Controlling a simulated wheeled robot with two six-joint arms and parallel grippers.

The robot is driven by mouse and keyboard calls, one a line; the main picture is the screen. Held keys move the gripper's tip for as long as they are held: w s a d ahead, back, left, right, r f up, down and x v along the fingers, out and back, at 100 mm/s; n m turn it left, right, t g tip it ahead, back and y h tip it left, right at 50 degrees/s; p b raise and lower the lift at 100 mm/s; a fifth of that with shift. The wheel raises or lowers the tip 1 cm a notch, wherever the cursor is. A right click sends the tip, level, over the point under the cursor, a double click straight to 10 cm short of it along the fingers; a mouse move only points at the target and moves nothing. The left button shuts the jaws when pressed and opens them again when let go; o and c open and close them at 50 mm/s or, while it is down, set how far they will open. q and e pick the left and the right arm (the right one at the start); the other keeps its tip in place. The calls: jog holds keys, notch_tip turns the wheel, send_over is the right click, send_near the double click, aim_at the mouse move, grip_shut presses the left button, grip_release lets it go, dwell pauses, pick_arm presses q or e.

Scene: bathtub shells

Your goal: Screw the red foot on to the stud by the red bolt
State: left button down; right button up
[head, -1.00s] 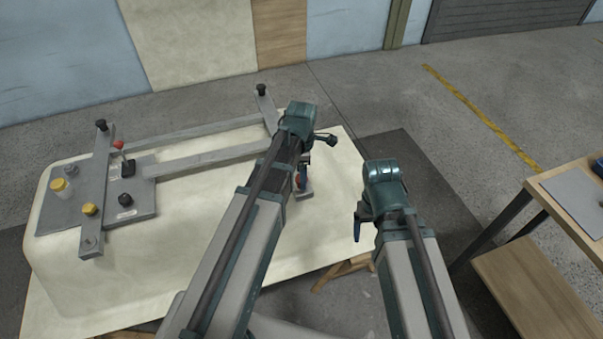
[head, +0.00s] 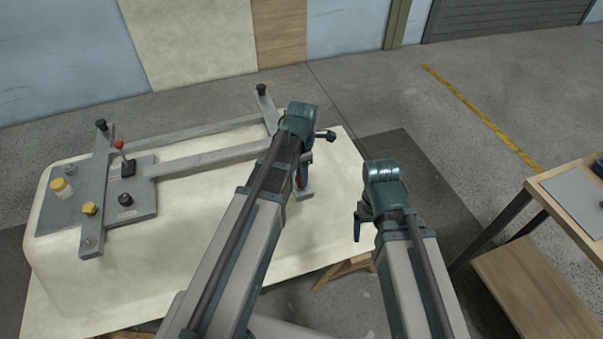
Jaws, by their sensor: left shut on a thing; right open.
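My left gripper (head: 304,176) is over the right part of the frame on the upturned pale tub shell (head: 230,215). It is shut on a small red thing (head: 297,182), which looks like the red foot and is mostly hidden by my arm. I cannot see a stud or the thread under it. A grey plate end (head: 304,195) shows just below the gripper. My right gripper (head: 357,228) is open and empty by the tub's right edge. A red-tipped piece (head: 118,145) stands on the grey frame at left; I cannot tell if it is the red bolt.
A grey frame with long bars (head: 205,160) lies across the tub. Its left plate (head: 62,217) carries yellow caps (head: 59,185) and black knobs (head: 125,199). Black-capped posts (head: 261,89) stand at the back. A wooden bench (head: 565,190) is at right.

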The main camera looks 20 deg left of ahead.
pick_arm(q)
jog(key=m, duration=1.3)
jog(key=shift+c, duration=1.4)
grip_release()
jog(key=shift+c, duration=0.2)
jog(key=shift+c, duration=0.6)
